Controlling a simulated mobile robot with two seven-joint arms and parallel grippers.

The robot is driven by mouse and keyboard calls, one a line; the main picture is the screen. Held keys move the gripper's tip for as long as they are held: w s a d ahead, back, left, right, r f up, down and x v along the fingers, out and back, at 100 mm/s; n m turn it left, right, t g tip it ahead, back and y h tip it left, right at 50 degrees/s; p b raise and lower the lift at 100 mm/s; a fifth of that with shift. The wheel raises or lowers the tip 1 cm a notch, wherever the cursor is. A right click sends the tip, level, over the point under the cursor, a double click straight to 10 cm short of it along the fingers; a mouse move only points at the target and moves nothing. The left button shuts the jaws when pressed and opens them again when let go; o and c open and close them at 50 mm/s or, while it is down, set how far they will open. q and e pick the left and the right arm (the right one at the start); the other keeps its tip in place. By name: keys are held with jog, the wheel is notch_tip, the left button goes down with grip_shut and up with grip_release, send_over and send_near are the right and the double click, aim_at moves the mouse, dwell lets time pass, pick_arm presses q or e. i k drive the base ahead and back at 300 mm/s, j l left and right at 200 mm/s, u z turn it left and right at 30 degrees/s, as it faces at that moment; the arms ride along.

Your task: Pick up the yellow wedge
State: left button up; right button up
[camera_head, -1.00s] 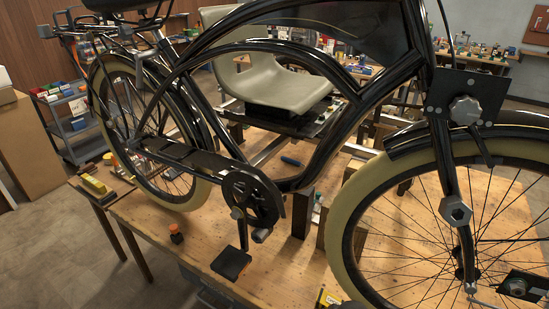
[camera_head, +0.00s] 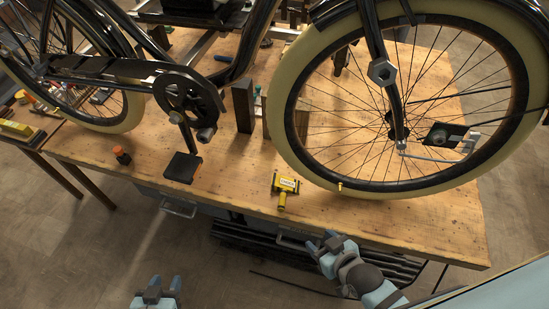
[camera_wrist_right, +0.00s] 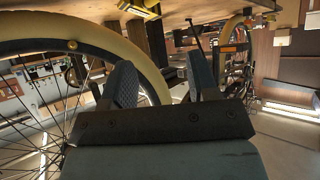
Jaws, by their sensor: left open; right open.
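The yellow wedge (camera_head: 285,184) lies on the wooden workbench (camera_head: 235,170) near its front edge, left of the front wheel's tyre. It has a pale printed label and a narrower yellow part towards the edge. A yellow object, seemingly the wedge, shows cut off at the top of the right wrist view (camera_wrist_right: 140,8). My right gripper (camera_head: 328,241) is open and empty, in front of the bench edge, below and right of the wedge; its fingers also show in the right wrist view (camera_wrist_right: 163,78). My left gripper (camera_head: 157,287) is open and empty at the bottom, well away from the bench.
The bike's front wheel (camera_head: 292,130) stands just right of the wedge. A black pedal (camera_head: 182,167) and an orange-capped bottle (camera_head: 122,155) are to the left. Handles (camera_head: 178,208) stick out below the bench edge. The bench top between pedal and wedge is clear.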

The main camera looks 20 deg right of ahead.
aim_at(283, 184)
jog(key=j+z, duration=0.2)
jog(key=z, duration=0.15)
jog(key=i+j+z, duration=0.1)
jog(key=z, duration=0.3)
jog(key=j+z, duration=0.4)
jog(key=j, duration=1.55)
jog(key=k+j, duration=0.15)
jog(key=j, duration=0.6)
jog(key=i+z, duration=0.05)
